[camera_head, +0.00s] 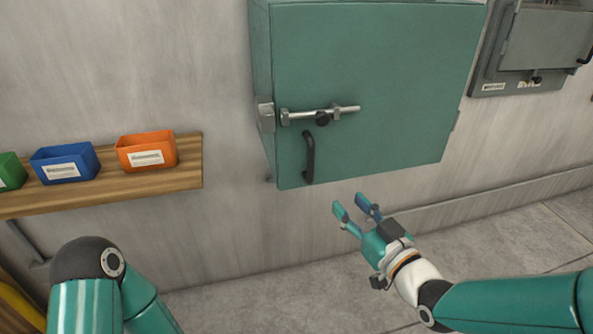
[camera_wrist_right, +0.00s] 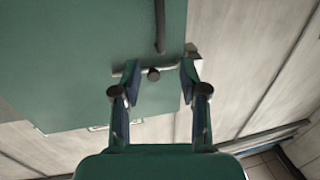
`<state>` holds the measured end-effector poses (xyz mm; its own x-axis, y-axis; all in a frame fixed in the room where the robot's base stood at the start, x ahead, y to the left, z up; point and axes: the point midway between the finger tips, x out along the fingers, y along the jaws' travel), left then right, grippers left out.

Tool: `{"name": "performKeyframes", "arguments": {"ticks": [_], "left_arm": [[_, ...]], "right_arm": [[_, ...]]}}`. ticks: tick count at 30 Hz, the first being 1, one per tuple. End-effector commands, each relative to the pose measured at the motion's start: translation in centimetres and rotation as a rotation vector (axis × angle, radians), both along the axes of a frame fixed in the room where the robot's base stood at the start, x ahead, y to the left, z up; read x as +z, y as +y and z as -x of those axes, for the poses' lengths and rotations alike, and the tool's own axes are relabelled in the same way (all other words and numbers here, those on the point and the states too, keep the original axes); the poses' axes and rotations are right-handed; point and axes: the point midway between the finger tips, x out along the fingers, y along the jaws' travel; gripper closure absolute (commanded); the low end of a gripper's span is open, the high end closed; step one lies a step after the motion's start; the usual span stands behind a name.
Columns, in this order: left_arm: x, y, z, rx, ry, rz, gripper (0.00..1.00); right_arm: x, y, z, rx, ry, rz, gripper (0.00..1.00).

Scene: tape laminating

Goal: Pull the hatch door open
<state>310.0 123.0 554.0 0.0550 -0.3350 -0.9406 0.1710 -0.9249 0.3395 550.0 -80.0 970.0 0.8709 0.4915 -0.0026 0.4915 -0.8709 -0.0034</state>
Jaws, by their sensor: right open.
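The teal hatch door (camera_head: 400,90) is on a wall cabinet in the head view and looks closed. A black vertical handle (camera_head: 309,158) is near its lower left corner; it also shows in the wrist view (camera_wrist_right: 160,30). Above the handle is a metal slide bolt (camera_head: 348,109) with a black knob (camera_head: 322,119). The bolt appears drawn to the right, clear of the catch (camera_head: 265,114) on the frame. My right gripper (camera_head: 350,204) is open and empty, below and right of the handle, apart from it. My left gripper is out of view.
A wooden shelf (camera_head: 190,174) at left holds green, blue (camera_head: 66,162) and orange (camera_head: 146,150) bins. A grey wall box (camera_head: 545,42) is at upper right. The space in front of the door is clear.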

Motion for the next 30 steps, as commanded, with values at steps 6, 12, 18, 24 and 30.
{"name": "performKeyframes", "arguments": {"ticks": [6, 12, 18, 24, 30], "left_arm": [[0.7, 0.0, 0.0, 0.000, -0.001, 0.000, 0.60], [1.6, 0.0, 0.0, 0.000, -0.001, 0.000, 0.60], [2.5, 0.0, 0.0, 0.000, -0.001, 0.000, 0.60], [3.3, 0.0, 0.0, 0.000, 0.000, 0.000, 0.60], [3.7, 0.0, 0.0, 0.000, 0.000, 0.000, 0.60]], "right_arm": [[0.4, 1.1, -1.9, 0.003, -0.006, 0.001, 0.57], [0.4, 3.0, -5.3, -0.001, -0.005, 0.001, 0.57], [0.4, 5.1, -9.2, -0.001, -0.004, 0.000, 0.57], [0.3, 6.9, -12.4, -0.003, -0.003, -0.001, 0.57], [0.2, 7.7, -14.1, -0.004, -0.002, -0.001, 0.57]]}}
